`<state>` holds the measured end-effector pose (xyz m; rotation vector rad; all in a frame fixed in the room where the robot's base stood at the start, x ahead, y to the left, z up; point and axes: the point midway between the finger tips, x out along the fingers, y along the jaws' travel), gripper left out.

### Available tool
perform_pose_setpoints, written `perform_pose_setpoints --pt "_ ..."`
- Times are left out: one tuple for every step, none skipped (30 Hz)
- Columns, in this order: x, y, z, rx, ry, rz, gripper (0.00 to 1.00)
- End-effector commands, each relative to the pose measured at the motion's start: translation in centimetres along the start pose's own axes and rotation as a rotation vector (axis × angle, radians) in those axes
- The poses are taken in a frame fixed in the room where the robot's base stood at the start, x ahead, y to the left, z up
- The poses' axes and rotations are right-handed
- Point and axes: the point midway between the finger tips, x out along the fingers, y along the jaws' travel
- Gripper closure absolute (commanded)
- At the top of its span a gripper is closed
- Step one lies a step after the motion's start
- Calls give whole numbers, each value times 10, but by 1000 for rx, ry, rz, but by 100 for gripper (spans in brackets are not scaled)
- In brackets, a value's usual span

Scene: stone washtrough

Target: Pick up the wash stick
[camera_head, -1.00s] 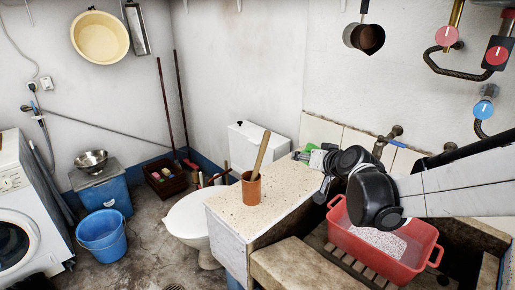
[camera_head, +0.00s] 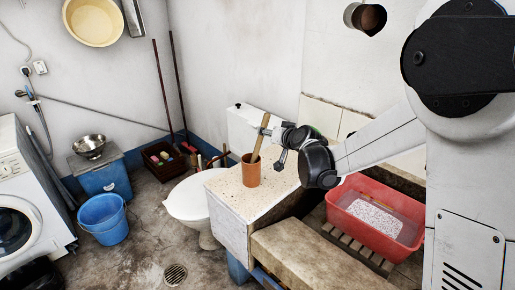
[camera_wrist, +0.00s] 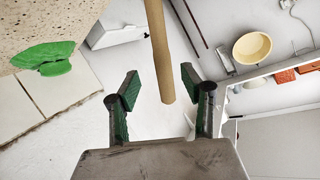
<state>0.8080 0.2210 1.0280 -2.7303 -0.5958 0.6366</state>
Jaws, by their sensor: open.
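The wash stick (camera_head: 259,139) is a light wooden rod leaning in a brown cup (camera_head: 250,170) on the speckled counter. Its lower part is hidden inside the cup. My gripper (camera_head: 270,132) is open close beside the stick's upper part. In the wrist view the stick (camera_wrist: 158,45) comes in from the top, and its free end lies between the green-padded fingers of my gripper (camera_wrist: 160,85). Both pads show a gap to the stick. I cannot tell its exact depth relative to them.
The counter (camera_head: 226,188) is bare around the cup. A red basin (camera_head: 345,222) sits in the trough at right. A white toilet (camera_head: 190,200) stands left of the counter, and a blue bucket (camera_head: 101,215) further left.

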Motion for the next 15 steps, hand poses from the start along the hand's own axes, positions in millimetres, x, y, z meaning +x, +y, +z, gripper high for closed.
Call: perform_pose_setpoints --pt "2 0 0 0 0 0 57" --pt "3 0 0 0 0 0 57" --pt "5 0 0 -1 0 0 57" --pt "6 0 0 -1 0 0 57" --pt "8 -1 0 -1 0 0 57" --pt "12 -1 -1 -1 0 0 57" --pt "16 -2 -1 -2 0 0 57" --pt "20 -3 -2 -2 0 -1 57" --pt "26 -3 -2 -1 0 -1 57" --pt "30 -4 -3 -1 0 -1 57" --pt "34 -4 -3 0 0 -1 57" --pt "39 -4 -3 -1 0 0 57" --pt "43 -4 -3 -1 0 0 57" --pt "46 -4 -3 -1 0 0 57" --pt "49 -4 -3 -1 0 0 57"
